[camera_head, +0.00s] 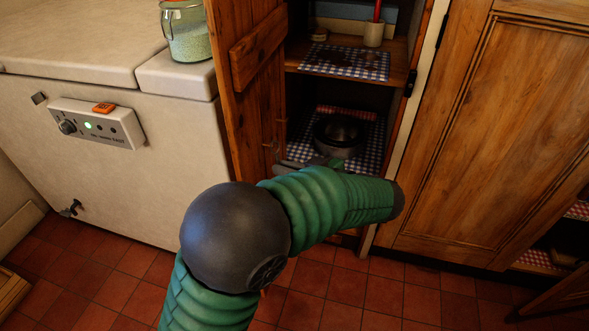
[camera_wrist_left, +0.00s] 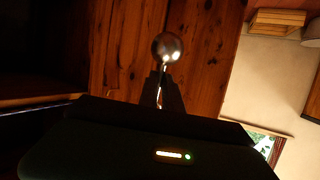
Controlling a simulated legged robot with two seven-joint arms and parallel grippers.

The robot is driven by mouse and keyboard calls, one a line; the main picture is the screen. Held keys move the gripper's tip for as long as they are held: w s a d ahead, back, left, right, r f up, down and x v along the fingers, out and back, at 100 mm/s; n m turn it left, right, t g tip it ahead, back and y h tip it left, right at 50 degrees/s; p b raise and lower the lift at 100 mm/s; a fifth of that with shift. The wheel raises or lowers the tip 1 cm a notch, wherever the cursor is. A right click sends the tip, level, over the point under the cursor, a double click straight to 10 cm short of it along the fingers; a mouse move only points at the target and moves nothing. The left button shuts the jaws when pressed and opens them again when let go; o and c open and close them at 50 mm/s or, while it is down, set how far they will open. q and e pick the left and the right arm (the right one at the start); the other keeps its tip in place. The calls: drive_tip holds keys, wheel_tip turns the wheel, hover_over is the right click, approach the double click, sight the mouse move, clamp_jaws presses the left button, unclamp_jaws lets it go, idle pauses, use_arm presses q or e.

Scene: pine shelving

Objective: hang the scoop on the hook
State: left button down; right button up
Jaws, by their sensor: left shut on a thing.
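The scoop shows in the left wrist view as a shiny round metal bowl (camera_wrist_left: 168,46) on a thin stem. My left gripper (camera_wrist_left: 161,92) is shut on this stem, and the bowl stands out beyond the fingertips. Brown wooden planks (camera_wrist_left: 125,50) lie behind the scoop in that view. In the head view my green left arm reaches to the open cupboard, and only a little of the gripper (camera_head: 322,162) shows past it. I cannot make out the scoop there. A small fitting (camera_head: 271,146) is on the open door's inner face; I cannot tell whether it is the hook. My right gripper is out of view.
The open plank door (camera_head: 250,95) stands left of the cupboard. A closed panelled door (camera_head: 500,130) is right.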

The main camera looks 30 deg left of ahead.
sight(265, 168)
use_arm(q)
drive_tip(key=shift+s+a, duration=0.15)
drive_tip(key=shift+a, duration=0.6)
drive_tip(key=shift+a+p, duration=0.3)
drive_tip(key=shift+p, duration=0.15)
drive_tip(key=shift+s+a+f+b, duration=0.1)
drive_tip(key=shift+a+f+b, duration=0.3)
drive_tip(key=shift+f+b, duration=0.25)
drive_tip(key=shift+a+f+b, duration=0.2)
drive_tip(key=shift+a+b, duration=0.1)
drive_tip(key=shift+b, duration=0.6)
drive_tip(key=c, duration=1.5)
unclamp_jaws()
drive_tip(key=shift+a, duration=0.1)
drive_tip(key=shift+o, duration=0.2)
